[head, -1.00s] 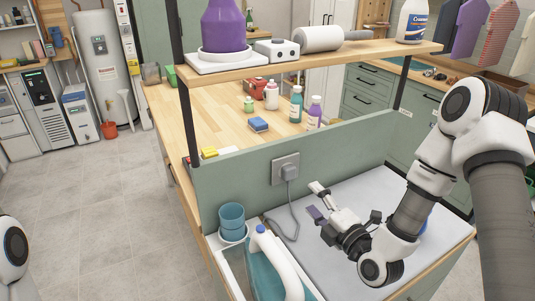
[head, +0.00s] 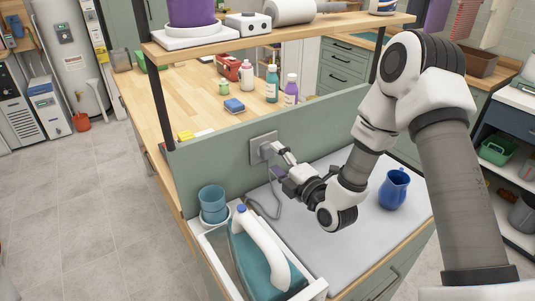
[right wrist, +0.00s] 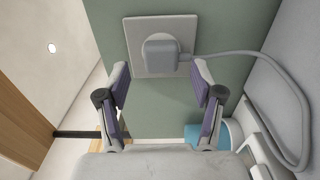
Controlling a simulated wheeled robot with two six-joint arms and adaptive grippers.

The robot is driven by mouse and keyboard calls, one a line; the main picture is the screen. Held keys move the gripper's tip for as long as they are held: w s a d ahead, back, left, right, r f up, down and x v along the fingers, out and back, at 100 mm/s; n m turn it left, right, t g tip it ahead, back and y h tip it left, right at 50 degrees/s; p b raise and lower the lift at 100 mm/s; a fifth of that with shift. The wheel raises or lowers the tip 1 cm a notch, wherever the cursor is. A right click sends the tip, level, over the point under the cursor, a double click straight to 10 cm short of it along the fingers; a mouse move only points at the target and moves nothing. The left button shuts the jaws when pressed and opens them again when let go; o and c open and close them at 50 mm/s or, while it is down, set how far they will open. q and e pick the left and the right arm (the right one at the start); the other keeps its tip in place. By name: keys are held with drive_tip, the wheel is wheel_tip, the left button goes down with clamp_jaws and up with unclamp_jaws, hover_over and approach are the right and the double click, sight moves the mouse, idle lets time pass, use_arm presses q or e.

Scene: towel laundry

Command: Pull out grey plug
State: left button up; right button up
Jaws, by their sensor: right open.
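The grey plug (head: 267,150) sits in the wall socket plate (head: 257,146) on the green panel, with its grey cord (head: 262,207) hanging down to the counter. In the right wrist view the plug (right wrist: 161,52) is in the socket plate (right wrist: 140,43), its cord leading off to the right. My right gripper (head: 281,160) is close in front of the plug. Its open fingers (right wrist: 160,90) stand on either side of the line to the plug, with nothing between them. My left gripper does not show.
A blue pitcher (head: 394,188) stands on the counter at right. A shelf (head: 215,43) runs above the panel.

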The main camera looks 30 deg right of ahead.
sight(270, 156)
drive_tip(key=shift+w+a+f, duration=0.1)
drive_tip(key=shift+w, duration=0.5)
drive_tip(key=shift+w+a+f, duration=0.1)
drive_tip(key=shift+w, duration=0.45)
drive_tip(key=shift+w+r, duration=0.15)
drive_tip(key=shift+w, duration=0.2)
drive_tip(key=shift+f+b, duration=0.4)
drive_tip(key=shift+b, duration=0.2)
clamp_jaws()
drive_tip(key=shift+s, duration=0.1)
drive_tip(key=shift+s+d+p, duration=0.2)
drive_tip(key=shift+s+d, duration=0.05)
drive_tip(key=shift+s, duration=1.25)
drive_tip(key=shift+s+d+p, duration=0.15)
drive_tip(key=shift+s+d, duration=0.05)
drive_tip(key=shift+s, duration=1.25)
